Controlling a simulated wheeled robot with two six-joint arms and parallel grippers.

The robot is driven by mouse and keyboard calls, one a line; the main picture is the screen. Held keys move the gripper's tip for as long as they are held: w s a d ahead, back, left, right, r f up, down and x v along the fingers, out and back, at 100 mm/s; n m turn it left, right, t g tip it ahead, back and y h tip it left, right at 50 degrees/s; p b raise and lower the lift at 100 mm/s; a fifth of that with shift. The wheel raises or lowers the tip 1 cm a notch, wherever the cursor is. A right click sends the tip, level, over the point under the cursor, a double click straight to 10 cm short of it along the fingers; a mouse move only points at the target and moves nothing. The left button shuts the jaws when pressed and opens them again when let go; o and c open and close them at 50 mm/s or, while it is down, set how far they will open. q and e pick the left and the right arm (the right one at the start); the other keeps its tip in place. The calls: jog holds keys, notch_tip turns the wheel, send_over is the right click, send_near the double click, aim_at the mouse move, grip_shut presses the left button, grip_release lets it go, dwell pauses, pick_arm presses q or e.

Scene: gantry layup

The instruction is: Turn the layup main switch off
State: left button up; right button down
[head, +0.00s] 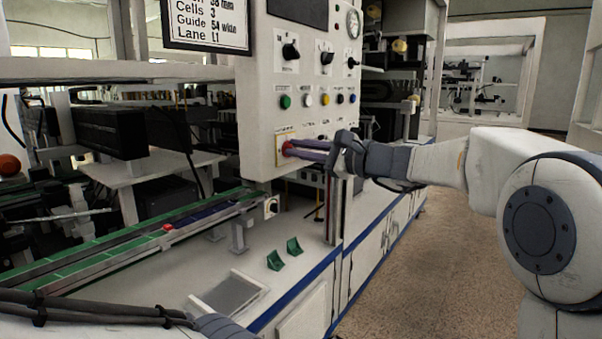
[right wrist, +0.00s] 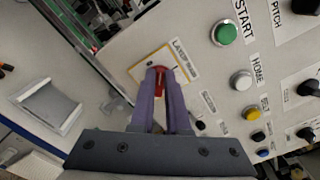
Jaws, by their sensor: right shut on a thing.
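The layup main switch, a red rotary handle (head: 287,147) on a yellow-bordered plate, sits low on the light grey control panel. In the right wrist view the red handle (right wrist: 160,76) shows between the purple fingertips, with a label beside its plate. My right gripper (head: 291,148) reaches in from the right and is shut on the handle. Its fingers (right wrist: 161,82) cover part of the handle, so I cannot tell its exact turn position.
Above the switch is a row of buttons, with a green START button (right wrist: 226,33) and a white HOME button (right wrist: 241,80). Black selector knobs (head: 290,51) sit higher up. Below, green brackets (head: 275,260) lie on the white bench (head: 200,272). The floor at the right is open.

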jog(key=shift+s+a+f+n+b, duration=0.1)
jog(key=shift+f+n+b, duration=0.1)
jog(key=shift+n+b, duration=1.25)
jog(key=shift+f+n+b, duration=0.15)
jog(key=shift+n+b, duration=1)
jog(key=shift+b, duration=0.55)
jog(key=shift+s+a+f+n+b, duration=0.1)
jog(key=shift+f+n+b, duration=0.1)
jog(key=shift+n+b, duration=1.25)
jog(key=c, duration=0.9)
grip_release()
jog(key=shift+d+r, duration=0.1)
jog(key=v, duration=1)
jog(key=shift+d, duration=0.2)
